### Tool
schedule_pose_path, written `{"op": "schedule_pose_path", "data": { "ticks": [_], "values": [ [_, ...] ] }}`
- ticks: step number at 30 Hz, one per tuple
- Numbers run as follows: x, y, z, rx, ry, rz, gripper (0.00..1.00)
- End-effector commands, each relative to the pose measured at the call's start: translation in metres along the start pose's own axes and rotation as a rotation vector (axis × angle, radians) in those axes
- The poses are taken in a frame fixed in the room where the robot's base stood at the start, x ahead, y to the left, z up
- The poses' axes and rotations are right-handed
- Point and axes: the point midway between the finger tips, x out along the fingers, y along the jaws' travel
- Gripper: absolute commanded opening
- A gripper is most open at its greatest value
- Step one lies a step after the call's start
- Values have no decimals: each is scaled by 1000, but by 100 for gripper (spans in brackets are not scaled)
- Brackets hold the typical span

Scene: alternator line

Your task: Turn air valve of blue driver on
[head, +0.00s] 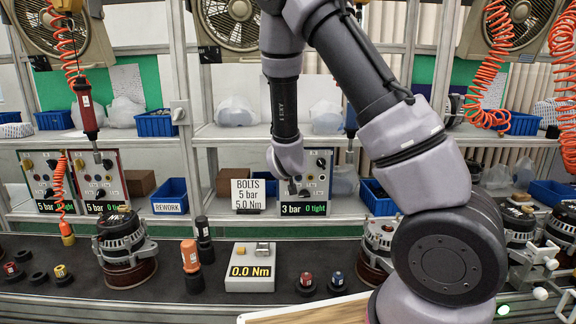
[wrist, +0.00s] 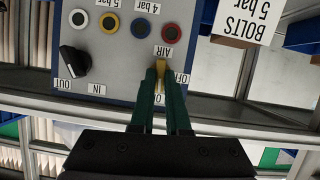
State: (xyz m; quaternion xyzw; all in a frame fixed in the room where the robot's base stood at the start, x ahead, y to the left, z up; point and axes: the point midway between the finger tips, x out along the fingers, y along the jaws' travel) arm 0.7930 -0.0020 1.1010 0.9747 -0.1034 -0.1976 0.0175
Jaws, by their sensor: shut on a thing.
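The blue-edged driver panel (head: 319,187) stands on the shelf behind the line, with a display reading "3 bar 0 tight". In the wrist view the panel (wrist: 120,45) appears upside down. Its yellow air valve handle (wrist: 160,78) sits under the AIR label, near the OFF mark. My gripper (wrist: 160,72) is shut on this handle, one green finger on each side. The fingers partly hide the handle and another mark below it. In the head view my gripper (head: 291,188) reaches the panel's left part, and the handle is not clear there.
A "BOLTS 5 bar 5.0 Nm" sign (head: 248,195) stands just left of the panel. A blue bin (head: 377,198) is close on its right. A black selector knob (wrist: 74,61) and several coloured ports share the panel face. A torque tester (head: 250,270) sits on the belt.

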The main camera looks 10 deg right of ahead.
Motion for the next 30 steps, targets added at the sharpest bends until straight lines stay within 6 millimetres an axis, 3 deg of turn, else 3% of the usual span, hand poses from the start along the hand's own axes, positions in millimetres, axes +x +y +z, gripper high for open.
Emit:
{"op": "schedule_pose_path", "data": {
  "ticks": [22,24,25,30],
  "values": [
    [0,1,1,85,-2,-35,0],
    [0,1,1,84,-2,-35,33],
    [0,1,1,84,-2,-35,44],
    [0,1,0,84,-1,-35,44]
  ]
}}
